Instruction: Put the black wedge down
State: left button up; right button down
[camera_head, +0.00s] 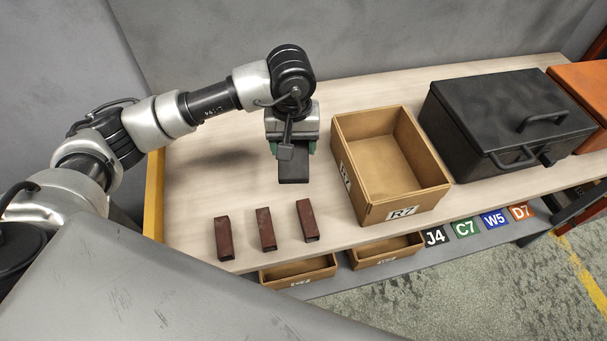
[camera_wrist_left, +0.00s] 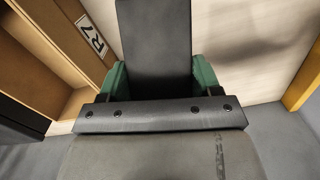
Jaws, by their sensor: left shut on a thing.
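The black wedge (camera_head: 293,168) is held in my left gripper (camera_head: 292,150), above the pale wooden table and to the left of the box marked R7. In the left wrist view the wedge (camera_wrist_left: 155,45) is a dark flat-faced block between the two green fingers of the gripper (camera_wrist_left: 156,78). The fingers press against its sides. The wedge's upper part is hidden by the gripper in the head view. A shadow lies on the table to the left of it. My right gripper is not in view.
The open R7 box (camera_head: 433,170) stands right of the gripper. Three reddish-brown blocks (camera_head: 265,229) stand near the table's front edge. A black case (camera_head: 505,115) and an orange case (camera_head: 585,90) stand farther right. The table (camera_head: 190,175) is clear on the left.

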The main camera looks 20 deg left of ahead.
aim_at(300, 153)
pick_arm(q)
jog(key=w+n, duration=0.1)
jog(key=w+f+n, duration=0.1)
jog(key=w, duration=0.1)
jog(key=shift+d+f+n, duration=0.15)
jog(key=shift+f+n, duration=0.05)
jog(key=shift+n, duration=0.1)
notch_tip(300, 153, down, 5)
jog(key=shift+w+f+p, duration=0.1)
jog(key=shift+p, duration=0.25)
notch_tip(300, 153, down, 4)
jog(key=shift+f, duration=0.1)
jog(key=shift+f, duration=0.2)
jog(key=o, duration=1.3)
jog(key=shift+r, duration=0.1)
